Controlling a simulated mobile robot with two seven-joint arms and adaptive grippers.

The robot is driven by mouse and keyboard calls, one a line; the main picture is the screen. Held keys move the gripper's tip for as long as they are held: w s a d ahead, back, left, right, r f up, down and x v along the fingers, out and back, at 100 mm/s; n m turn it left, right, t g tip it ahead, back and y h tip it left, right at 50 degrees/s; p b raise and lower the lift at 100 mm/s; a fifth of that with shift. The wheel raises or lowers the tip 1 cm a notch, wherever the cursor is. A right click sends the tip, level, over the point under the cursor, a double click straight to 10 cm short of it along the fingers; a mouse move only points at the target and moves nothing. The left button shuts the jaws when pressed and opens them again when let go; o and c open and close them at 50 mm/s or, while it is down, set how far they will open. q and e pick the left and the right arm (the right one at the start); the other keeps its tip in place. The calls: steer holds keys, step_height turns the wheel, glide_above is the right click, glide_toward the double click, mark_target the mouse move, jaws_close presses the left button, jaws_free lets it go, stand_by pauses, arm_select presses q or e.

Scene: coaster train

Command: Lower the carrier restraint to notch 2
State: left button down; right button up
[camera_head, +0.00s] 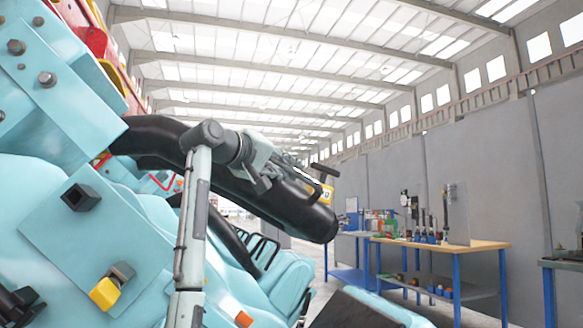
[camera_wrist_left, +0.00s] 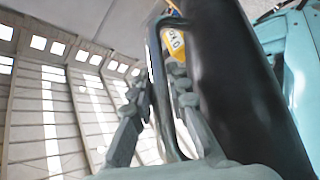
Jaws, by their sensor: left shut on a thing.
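The carrier restraint (camera_head: 300,213) is a thick black padded bar. In the head view it slopes down to the right from the turquoise carrier (camera_head: 60,240), its rounded end over open space. In the left wrist view the restraint (camera_wrist_left: 240,90) fills the right of centre. A yellow label (camera_wrist_left: 173,44) with dark marks shows beside it, too small to read surely. My left gripper (camera_head: 282,170) lies along the restraint's upper side. It is shut on a thin dark handle (camera_wrist_left: 160,85), which runs between its fingers in the wrist view. No notch marks are readable. My right gripper is not visible.
A yellow-tipped block (camera_head: 105,292) and a dark square socket (camera_head: 80,197) stick out of the carrier at lower left. Turquoise seats (camera_head: 285,280) lie below the restraint. A workbench (camera_head: 450,245) with tools stands at the right. The space right of the restraint's end looks clear.

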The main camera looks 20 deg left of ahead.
arm_select(q)
steer(key=shift+f, duration=0.1)
steer(key=c, duration=1.6)
jaws_free()
steer(key=shift+o, duration=0.8)
